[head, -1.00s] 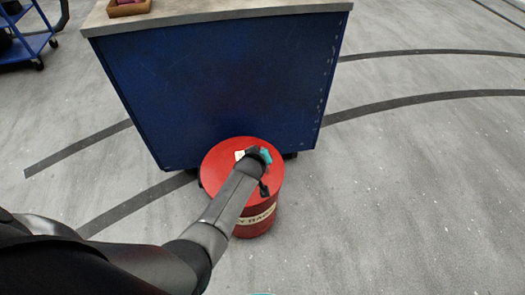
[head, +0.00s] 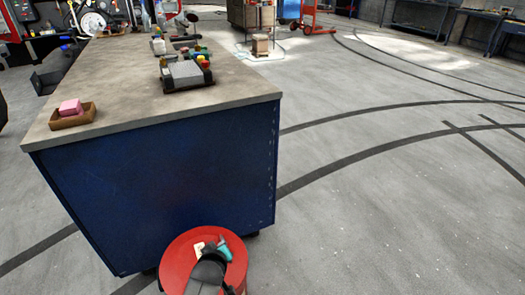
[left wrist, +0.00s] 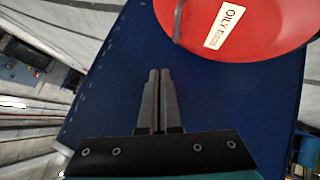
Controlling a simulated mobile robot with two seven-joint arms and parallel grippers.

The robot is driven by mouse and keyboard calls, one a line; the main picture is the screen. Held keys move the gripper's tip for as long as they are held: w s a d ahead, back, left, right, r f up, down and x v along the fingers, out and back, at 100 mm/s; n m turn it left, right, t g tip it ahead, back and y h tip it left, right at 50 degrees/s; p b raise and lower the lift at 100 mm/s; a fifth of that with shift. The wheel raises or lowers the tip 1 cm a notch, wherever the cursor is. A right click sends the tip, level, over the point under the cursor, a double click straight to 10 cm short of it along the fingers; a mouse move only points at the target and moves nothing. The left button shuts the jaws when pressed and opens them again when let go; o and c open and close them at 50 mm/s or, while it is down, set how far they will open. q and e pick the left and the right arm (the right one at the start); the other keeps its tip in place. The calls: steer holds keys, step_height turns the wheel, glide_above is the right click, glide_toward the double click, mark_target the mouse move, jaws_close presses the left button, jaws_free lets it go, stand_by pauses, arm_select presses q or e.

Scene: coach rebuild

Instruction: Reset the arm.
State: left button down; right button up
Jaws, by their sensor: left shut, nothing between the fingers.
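My left gripper (head: 224,248) shows low in the head view, in front of the red can's lid, its arm cut off by the bottom edge. In the left wrist view its two fingers (left wrist: 159,75) are together with nothing between them, in front of the blue cabinet side. The red can (head: 178,268) stands at the near end of the blue workbench (head: 170,180). Its red lid with an "OILY" label (left wrist: 250,28) fills the top right of the wrist view, apart from the fingertips. My right gripper is in neither view.
On the bench top (head: 125,75) are a small brown tray (head: 73,122) with a pink block and a dark grey fixture (head: 186,78) with coloured knobs. A red hand truck (head: 308,17) stands far back. The floor to the right (head: 400,200) is clear.

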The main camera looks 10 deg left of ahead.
arm_select(q)
steer(key=s+f+m+g+h+p, duration=0.15)
steer(key=s+f+m+g, duration=0.3)
steer(key=s+f, duration=0.9)
steer(key=s+a+f+m+g, duration=0.1)
steer(key=s+f+m, duration=0.1)
steer(key=s, duration=0.6)
steer(key=s+a+f+m+g+p, duration=0.1)
steer(key=s+a+f+m, duration=0.1)
steer(key=s, duration=0.7)
steer(key=s+a+f+m+g, duration=0.1)
steer(key=s+a+f+m, duration=0.1)
steer(key=s, duration=0.6)
steer(key=shift+s+a+f+y+p, duration=0.25)
steer(key=shift+f+y+p, duration=0.05)
steer(key=shift+y+p, duration=0.1)
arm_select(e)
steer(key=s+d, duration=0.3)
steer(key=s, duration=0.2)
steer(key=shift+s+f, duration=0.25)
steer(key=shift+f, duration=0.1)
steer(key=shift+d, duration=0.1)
